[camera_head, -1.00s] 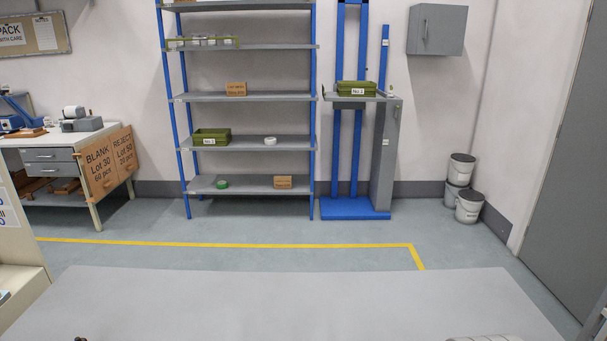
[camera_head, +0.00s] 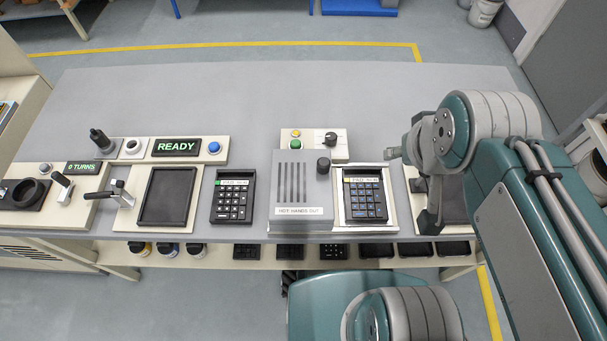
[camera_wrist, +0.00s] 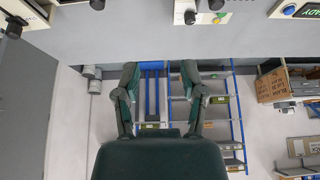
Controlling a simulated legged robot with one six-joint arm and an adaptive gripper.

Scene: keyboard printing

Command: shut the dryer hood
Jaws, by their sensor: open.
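The dryer hood (camera_head: 292,188) is a grey box with dark slots, a black knob (camera_head: 323,165) at its right and a hands-out label on its front. It stands on the bench, left of a pale bed (camera_head: 391,212) that holds a dark keypad (camera_head: 365,198). The bed and keypad lie uncovered beside the hood. My gripper (camera_head: 408,152) is above the bench, to the right of the hood and apart from it. In the wrist view my gripper (camera_wrist: 161,72) has its two fingers spread with nothing between them.
A small panel (camera_head: 313,147) with buttons and a dial stands behind the hood. A second keypad (camera_head: 233,197) lies left of the hood, beside a dark tray (camera_head: 166,196) and a READY display (camera_head: 177,147). The back of the bench (camera_head: 270,95) is clear.

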